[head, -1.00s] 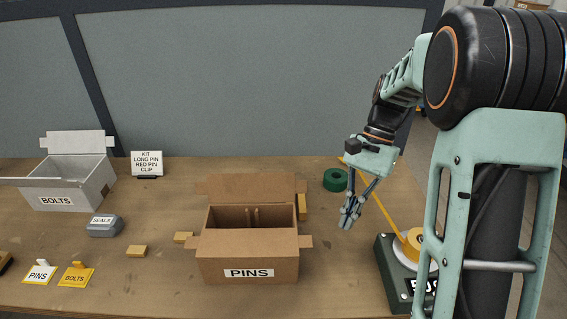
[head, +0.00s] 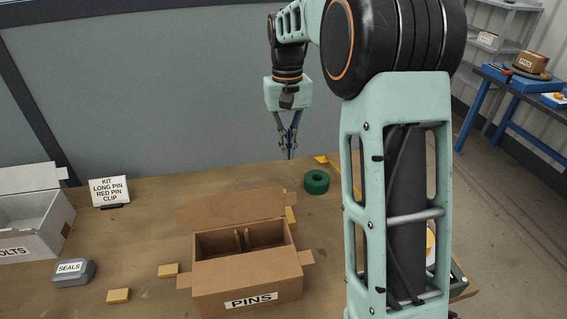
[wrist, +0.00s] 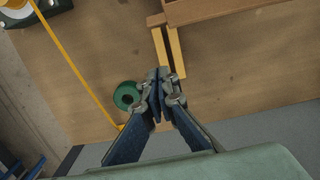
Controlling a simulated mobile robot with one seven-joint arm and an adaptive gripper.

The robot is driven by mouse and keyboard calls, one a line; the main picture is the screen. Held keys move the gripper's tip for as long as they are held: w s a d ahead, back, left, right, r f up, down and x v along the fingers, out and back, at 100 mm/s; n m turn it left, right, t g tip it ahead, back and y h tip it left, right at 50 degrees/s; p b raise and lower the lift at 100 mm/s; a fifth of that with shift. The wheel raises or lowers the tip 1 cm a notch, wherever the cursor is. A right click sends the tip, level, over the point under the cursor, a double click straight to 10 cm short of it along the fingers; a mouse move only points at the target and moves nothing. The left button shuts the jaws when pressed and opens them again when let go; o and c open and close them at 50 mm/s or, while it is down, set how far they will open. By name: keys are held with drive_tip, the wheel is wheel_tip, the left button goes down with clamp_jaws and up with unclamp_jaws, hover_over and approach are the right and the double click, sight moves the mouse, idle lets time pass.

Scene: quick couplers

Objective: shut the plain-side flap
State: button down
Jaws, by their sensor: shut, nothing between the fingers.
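The brown cardboard box labelled PINS (head: 248,279) stands on the table with its top open and dividers inside. Its label is on the front wall. The long plain-side flap (head: 232,206) at the back stands up and leans away from the opening. In the wrist view, the shut fingertips (wrist: 158,77) are near the box's edge (wrist: 215,10) at the top right.
A green tape roll (head: 317,182) lies right of the box, near my gripper. A kit sign (head: 109,191), a grey SEALS case (head: 74,271), the white BOLTS box (head: 40,225) and yellow blocks (head: 118,296) are to the left. A grey panel (head: 180,90) stands behind the table.

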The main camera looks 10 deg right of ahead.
drive_tip(key=s+f+p, duration=0.1)
drive_tip(key=s+f, duration=0.3)
drive_tip(key=f, duration=0.3)
drive_tip(key=shift+s+f, duration=0.2)
idle(0.6)
